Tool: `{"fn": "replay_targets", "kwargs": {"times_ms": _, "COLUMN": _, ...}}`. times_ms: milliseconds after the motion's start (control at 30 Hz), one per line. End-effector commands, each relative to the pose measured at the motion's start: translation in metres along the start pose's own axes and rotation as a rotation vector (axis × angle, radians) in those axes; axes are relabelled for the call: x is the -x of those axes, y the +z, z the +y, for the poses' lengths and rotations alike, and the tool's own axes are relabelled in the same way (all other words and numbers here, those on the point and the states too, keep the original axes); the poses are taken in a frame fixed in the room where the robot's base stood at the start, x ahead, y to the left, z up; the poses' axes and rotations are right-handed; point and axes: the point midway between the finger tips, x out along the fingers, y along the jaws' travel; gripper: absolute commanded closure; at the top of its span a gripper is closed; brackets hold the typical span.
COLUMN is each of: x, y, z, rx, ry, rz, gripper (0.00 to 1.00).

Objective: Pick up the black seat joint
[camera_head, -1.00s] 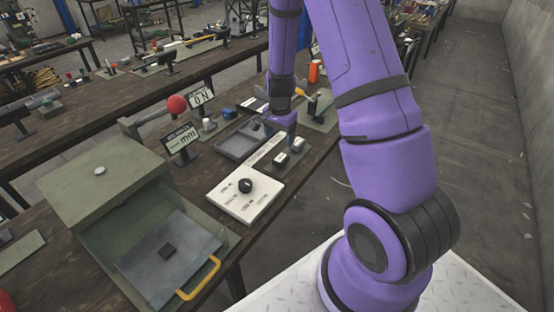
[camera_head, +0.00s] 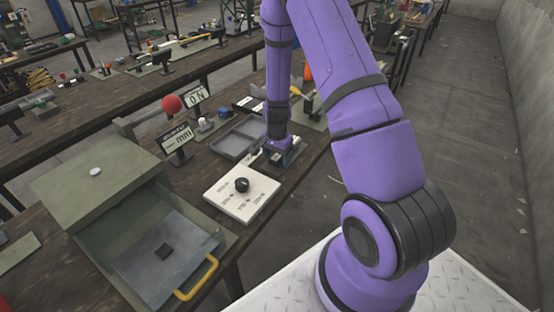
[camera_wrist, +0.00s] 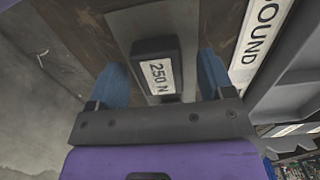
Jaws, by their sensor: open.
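My gripper (camera_wrist: 160,65) is open, away from the drawer and over a grey plate beside the white dial panel. In the wrist view a dark block labelled "250 N" (camera_wrist: 158,72) lies between its two blue fingers, with gaps on both sides. In the head view my gripper is mostly hidden by my wrist.
The green box (camera_head: 95,175) has a drawer with a yellow handle (camera_head: 197,279). A white dial panel (camera_head: 241,194), a grey tray (camera_head: 238,137), a red ball on a lever (camera_head: 172,103) and display signs (camera_head: 177,138) stand nearby. Floor at right is clear.

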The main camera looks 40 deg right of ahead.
Motion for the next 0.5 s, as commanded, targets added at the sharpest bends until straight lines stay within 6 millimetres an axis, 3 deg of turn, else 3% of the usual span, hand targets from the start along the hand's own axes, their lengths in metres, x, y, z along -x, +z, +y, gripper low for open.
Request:
{"fn": "replay_targets", "kwargs": {"times_ms": 100, "x": 0.0003, "y": 0.0, "z": -0.0002, "rx": 0.0, "ry": 0.0, "rz": 0.0, "gripper": 0.26}}
{"fn": "replay_targets", "kwargs": {"times_ms": 133, "x": 0.0003, "y": 0.0, "z": -0.0002, "rx": 0.0, "ry": 0.0, "rz": 0.0, "gripper": 0.3}}
{"fn": "replay_targets", "kwargs": {"times_ms": 333, "x": 0.0004, "y": 0.0, "z": -0.0002, "rx": 0.0, "ry": 0.0, "rz": 0.0, "gripper": 0.76}}
{"fn": "replay_targets", "kwargs": {"times_ms": 500, "x": 0.0005, "y": 0.0, "z": -0.0002, "rx": 0.0, "ry": 0.0, "rz": 0.0, "gripper": 0.79}}
